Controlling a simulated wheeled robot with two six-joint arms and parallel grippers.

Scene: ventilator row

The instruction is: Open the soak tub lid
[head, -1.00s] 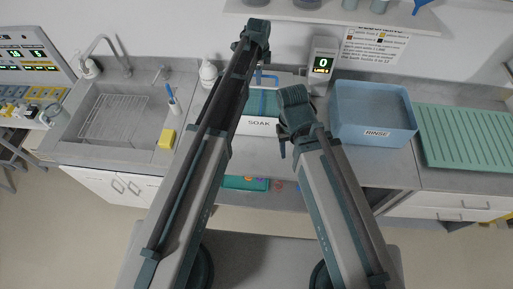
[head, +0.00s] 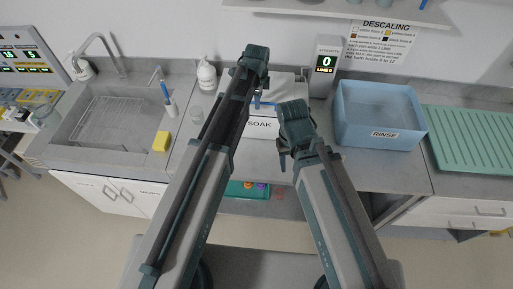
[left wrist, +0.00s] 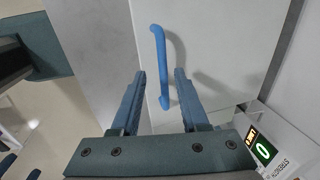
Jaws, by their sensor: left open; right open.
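The white soak tub (head: 262,125), labelled SOAK, stands on the counter, partly hidden by my arms. Its pale lid (head: 287,85) lies over the top and looks shut. The blue lid handle (head: 264,103) shows near the front; it also shows in the left wrist view (left wrist: 158,50). My left gripper (left wrist: 160,72) is open over the lid, with the handle between and past its fingers, not clamped. In the head view my left arm hides its fingertips. My right gripper (head: 283,158) is open and empty, in front of the tub's right side.
A blue RINSE tub (head: 376,132) and green ribbed mat (head: 475,142) are to the right. The sink (head: 110,120), yellow sponge (head: 161,141) and white bottle (head: 206,75) are left.

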